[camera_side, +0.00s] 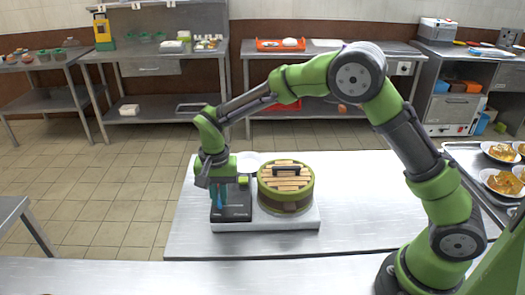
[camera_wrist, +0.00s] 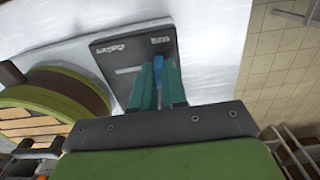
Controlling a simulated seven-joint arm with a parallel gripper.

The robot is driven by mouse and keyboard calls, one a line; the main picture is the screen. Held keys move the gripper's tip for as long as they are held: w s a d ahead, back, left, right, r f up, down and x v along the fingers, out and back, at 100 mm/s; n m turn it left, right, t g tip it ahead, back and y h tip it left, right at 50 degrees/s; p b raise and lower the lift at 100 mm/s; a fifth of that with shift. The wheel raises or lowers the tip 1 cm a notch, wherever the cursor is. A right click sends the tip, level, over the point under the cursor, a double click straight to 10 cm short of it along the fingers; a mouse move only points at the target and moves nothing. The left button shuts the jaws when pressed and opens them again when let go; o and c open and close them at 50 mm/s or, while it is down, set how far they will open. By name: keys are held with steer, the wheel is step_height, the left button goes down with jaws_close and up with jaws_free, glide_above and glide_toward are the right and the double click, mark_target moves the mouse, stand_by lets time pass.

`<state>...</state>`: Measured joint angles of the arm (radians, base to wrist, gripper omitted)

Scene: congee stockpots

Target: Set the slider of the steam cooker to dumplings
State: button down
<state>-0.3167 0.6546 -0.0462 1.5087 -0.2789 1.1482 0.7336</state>
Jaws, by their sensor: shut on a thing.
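The steam cooker is a pale base (camera_side: 275,226) with a green-rimmed wooden steamer basket (camera_side: 287,203) on its right and a dark control panel (camera_side: 237,213) on its left. The basket also shows at the left of the wrist view (camera_wrist: 60,82). My gripper (camera_side: 218,201) points down over the left part of the panel. In the wrist view its teal fingers (camera_wrist: 157,82) are shut on the blue slider (camera_wrist: 158,62). The panel in that view (camera_wrist: 112,53) has small white markings, too small to read, and a pale line. The fingers hide part of the slider and panel.
The cooker stands on a steel table (camera_side: 360,215) with bare room to its right. A white plate (camera_side: 248,160) lies behind the cooker. Plates of food (camera_side: 503,180) stand at the far right. Tiled floor (camera_side: 110,190) lies left of the table.

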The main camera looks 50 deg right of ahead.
mark_target(240, 206)
steer(key=shift+s+d, duration=1.8)
steer(key=shift+d, duration=0.1)
steer(key=c, duration=1.2)
jaws_free()
steer(key=shift+o, duration=0.2)
steer(key=shift+r, duration=0.1)
steer(key=shift+a+r, duration=0.1)
steer(key=shift+r, duration=0.3)
step_height(240, 206, up, 16)
